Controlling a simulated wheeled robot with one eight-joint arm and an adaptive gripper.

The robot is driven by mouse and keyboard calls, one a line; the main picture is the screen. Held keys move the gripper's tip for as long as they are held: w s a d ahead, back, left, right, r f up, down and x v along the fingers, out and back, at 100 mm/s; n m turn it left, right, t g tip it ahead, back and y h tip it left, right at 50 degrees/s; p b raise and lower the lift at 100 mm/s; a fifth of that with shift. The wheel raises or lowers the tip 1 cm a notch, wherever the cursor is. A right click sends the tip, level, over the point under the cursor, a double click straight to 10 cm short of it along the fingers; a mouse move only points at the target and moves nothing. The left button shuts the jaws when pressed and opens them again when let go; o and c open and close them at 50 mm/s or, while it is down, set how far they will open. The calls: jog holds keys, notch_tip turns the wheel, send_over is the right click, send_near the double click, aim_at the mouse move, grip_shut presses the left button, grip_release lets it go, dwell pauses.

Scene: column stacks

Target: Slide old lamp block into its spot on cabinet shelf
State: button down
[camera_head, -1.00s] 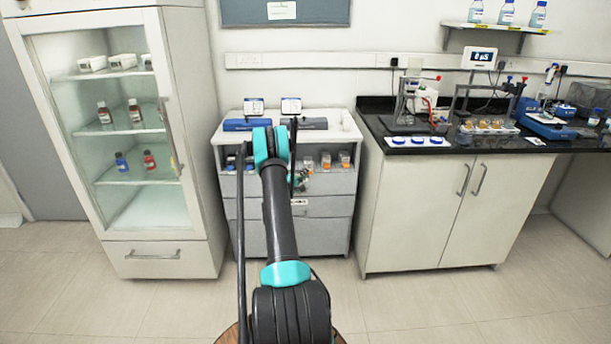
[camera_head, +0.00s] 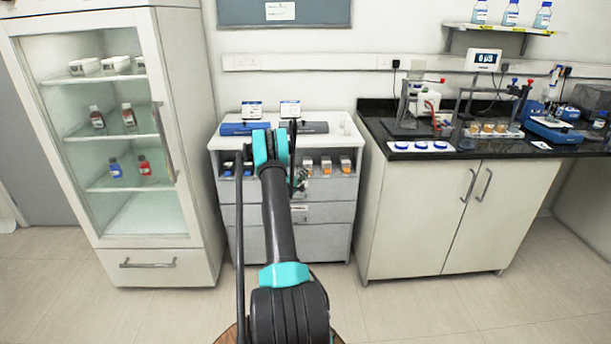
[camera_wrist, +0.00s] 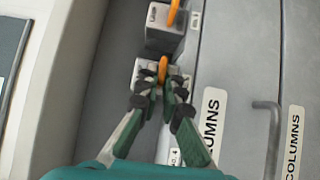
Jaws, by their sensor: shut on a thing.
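In the wrist view my gripper (camera_wrist: 169,84) is shut on the orange handle (camera_wrist: 162,68) of a pale grey block (camera_wrist: 143,70), which I take as the old lamp block. My fingers hide part of this block. It is at the cabinet's open shelf, but how deep it sits cannot be told. A similar block (camera_wrist: 165,40) with an orange handle stands just beyond it. In the head view my gripper (camera_head: 300,181) is at the front of the low cabinet (camera_head: 325,213), largely behind my arm. The held block is not clear there.
Orange-handled blocks (camera_head: 326,165) stand to the right on the shelf, and blue ones (camera_head: 228,168) to the left. Drawers labelled COLUMNS (camera_wrist: 293,143) with a bar handle (camera_wrist: 270,125) lie close by. A glass-door fridge (camera_head: 178,265) and a black counter (camera_head: 400,152) flank the cabinet.

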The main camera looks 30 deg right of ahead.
jog(key=c, duration=1.6)
grip_release()
jog(key=shift+a, duration=0.1)
jog(key=v, duration=1.2)
